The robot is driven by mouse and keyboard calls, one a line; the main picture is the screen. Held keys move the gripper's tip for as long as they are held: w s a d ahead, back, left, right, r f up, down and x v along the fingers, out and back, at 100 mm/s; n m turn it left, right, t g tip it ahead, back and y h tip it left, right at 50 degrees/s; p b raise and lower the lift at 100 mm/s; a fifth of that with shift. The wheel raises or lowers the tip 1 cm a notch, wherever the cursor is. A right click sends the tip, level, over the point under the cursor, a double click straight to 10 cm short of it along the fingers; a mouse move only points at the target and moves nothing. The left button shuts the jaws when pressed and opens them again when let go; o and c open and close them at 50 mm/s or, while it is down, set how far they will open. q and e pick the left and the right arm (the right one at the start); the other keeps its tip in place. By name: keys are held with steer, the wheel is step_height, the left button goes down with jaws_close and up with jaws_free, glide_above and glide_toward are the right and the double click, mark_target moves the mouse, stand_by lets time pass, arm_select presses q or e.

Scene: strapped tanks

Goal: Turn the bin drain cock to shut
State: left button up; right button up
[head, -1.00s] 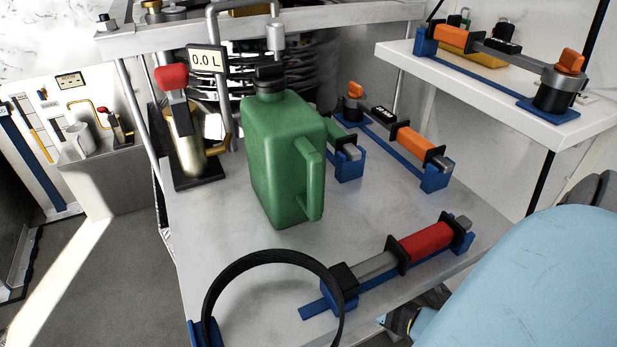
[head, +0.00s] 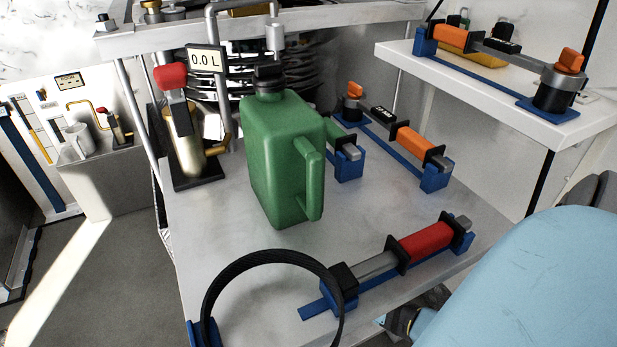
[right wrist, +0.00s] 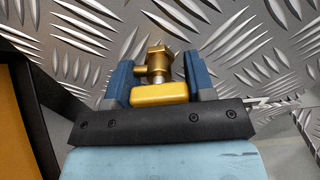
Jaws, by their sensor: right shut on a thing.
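In the right wrist view the drain cock has a brass body (right wrist: 157,62) and a yellow handle (right wrist: 160,94). It stands in front of diamond-plate metal. My right gripper (right wrist: 159,72) has its two blue fingers on either side of the yellow handle, shut on it. The handle lies crosswise in the picture, between the fingers and close to the palm. The cock's outlet is partly hidden by the fingers. In the head view the cock does not show; only my light blue right arm reaches in at the lower right, below the table's edge. My left gripper is not in view.
In the head view a green jerrycan (head: 283,165) stands on the grey table (head: 235,232). Blue-based holders with a red tool (head: 425,243) and an orange tool (head: 415,144) lie around it. In the right wrist view a yellow-orange panel (right wrist: 15,115) with a black edge is close on the left.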

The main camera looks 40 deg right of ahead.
stand_by(0.3)
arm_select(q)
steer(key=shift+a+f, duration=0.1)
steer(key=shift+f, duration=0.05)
arm_select(e)
steer(key=o, duration=0.9)
steer(key=shift+s, duration=0.1)
arm_select(q)
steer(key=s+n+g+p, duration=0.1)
steer(key=p, duration=0.1)
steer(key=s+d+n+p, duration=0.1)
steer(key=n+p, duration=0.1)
steer(key=p, duration=0.1)
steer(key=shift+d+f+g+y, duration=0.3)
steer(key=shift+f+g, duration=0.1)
arm_select(e)
steer(key=v, duration=1.3)
steer(key=shift+s+a, duration=0.1)
steer(key=shift+s, duration=0.2)
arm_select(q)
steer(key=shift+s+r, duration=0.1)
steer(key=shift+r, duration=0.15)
